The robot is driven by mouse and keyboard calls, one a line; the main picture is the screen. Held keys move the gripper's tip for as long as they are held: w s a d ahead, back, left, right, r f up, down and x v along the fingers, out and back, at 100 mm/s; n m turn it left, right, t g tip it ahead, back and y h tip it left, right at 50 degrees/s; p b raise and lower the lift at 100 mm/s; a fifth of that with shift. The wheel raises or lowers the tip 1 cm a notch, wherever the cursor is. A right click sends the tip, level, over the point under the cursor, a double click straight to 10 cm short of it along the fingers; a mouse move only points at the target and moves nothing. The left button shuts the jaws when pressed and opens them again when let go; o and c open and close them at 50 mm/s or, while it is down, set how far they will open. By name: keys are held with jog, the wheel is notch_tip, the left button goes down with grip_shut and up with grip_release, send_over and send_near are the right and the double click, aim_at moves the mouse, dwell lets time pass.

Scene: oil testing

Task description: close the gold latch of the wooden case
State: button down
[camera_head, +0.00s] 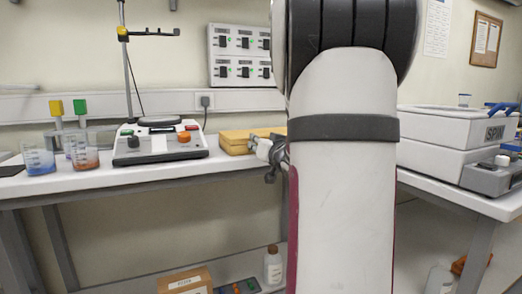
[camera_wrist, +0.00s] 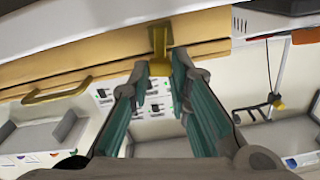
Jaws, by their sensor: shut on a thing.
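The wooden case (camera_head: 236,141) lies on the white bench in the head view, its right part hidden behind my arm. In the wrist view the case (camera_wrist: 100,58) runs across the top, tilted, with a curved handle (camera_wrist: 57,92) on its front. The gold latch (camera_wrist: 160,40) is on the case front, between my fingertips. My gripper (camera_wrist: 160,68) is shut on the latch, its teal-padded fingers on either side. In the head view my gripper (camera_head: 268,158) is at the case's front right, partly hidden by my arm. I cannot tell whether the latch is fastened.
A white hotplate (camera_head: 160,143) with a stand is left of the case, and beakers (camera_head: 84,155) are farther left. A white bath unit (camera_head: 445,140) is right of my arm. A bottle (camera_head: 272,265) and a box (camera_head: 185,280) are below the bench.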

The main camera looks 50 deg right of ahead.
jog(key=shift+w+a+n+b, duration=0.15)
jog(key=shift+a+n+b, duration=0.15)
jog(key=shift+n+b, duration=0.7)
jog(key=shift+n, duration=0.3)
jog(key=c, duration=1.8)
grip_release()
jog(key=shift+o, duration=0.2)
jog(key=v, duration=1.2)
